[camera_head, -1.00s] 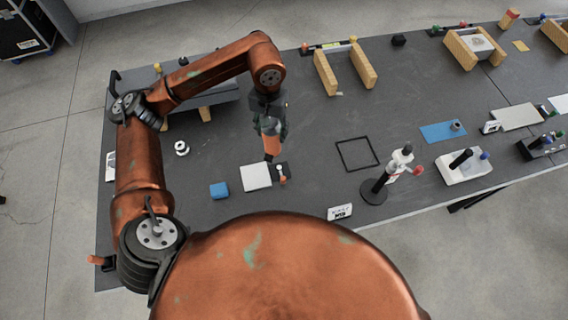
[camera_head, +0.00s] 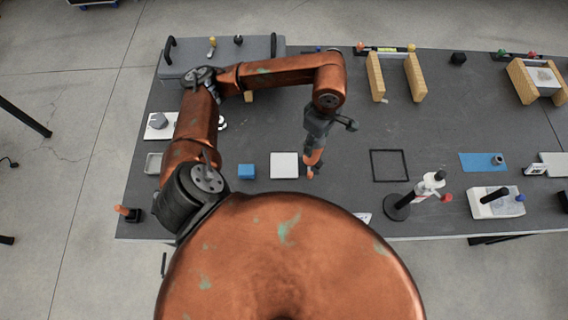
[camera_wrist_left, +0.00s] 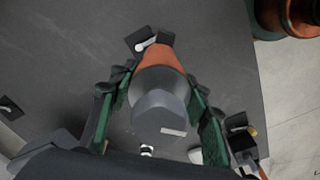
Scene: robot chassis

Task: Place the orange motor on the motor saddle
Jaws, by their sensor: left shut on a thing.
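My left gripper (camera_wrist_left: 152,103) is shut on the orange motor (camera_wrist_left: 160,60), which has a grey rear body between the green-sided fingers. In the head view, the motor's orange end (camera_head: 315,157) points down from the left gripper (camera_head: 316,138) beside the white square plate (camera_head: 285,165). A small dark block with a white lever (camera_wrist_left: 149,43) lies just beyond the motor's orange end in the wrist view and looks like the motor saddle. In the head view the motor largely hides it. I cannot tell whether they touch. My right gripper is not in view.
Wooden blocks (camera_head: 375,77) stand farther back. The table between is mostly clear.

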